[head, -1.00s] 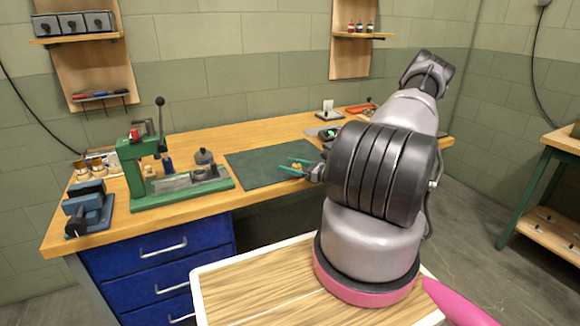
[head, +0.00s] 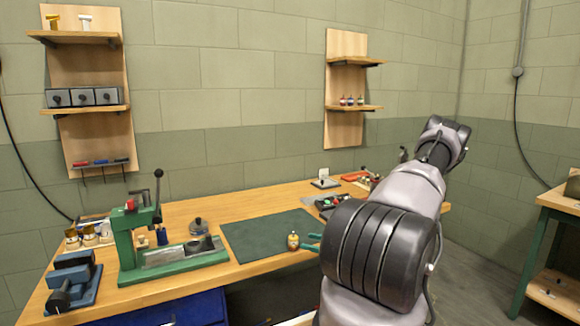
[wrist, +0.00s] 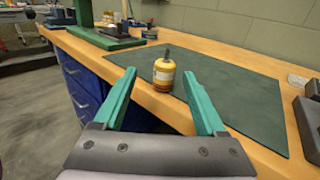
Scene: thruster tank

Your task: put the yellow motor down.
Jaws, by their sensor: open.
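The yellow motor (head: 293,241) stands upright at the front edge of the dark green mat (head: 255,235) on the bench. In the wrist view the motor (wrist: 163,76) shows a yellow body, a pale label band, a brown lower part and a dark shaft on top. My gripper (head: 312,243) has its green fingers spread open, just right of the motor in the head view. In the wrist view the motor appears between and just beyond the fingertips, with visible gaps on both sides. My arm hides part of the mat's right side.
A green lever press (head: 140,240) and a blue vise (head: 72,280) stand on the bench's left. A small grey-knobbed part (head: 198,226) sits by the press. A dark tray (head: 328,202) lies behind the mat. Most of the mat is clear.

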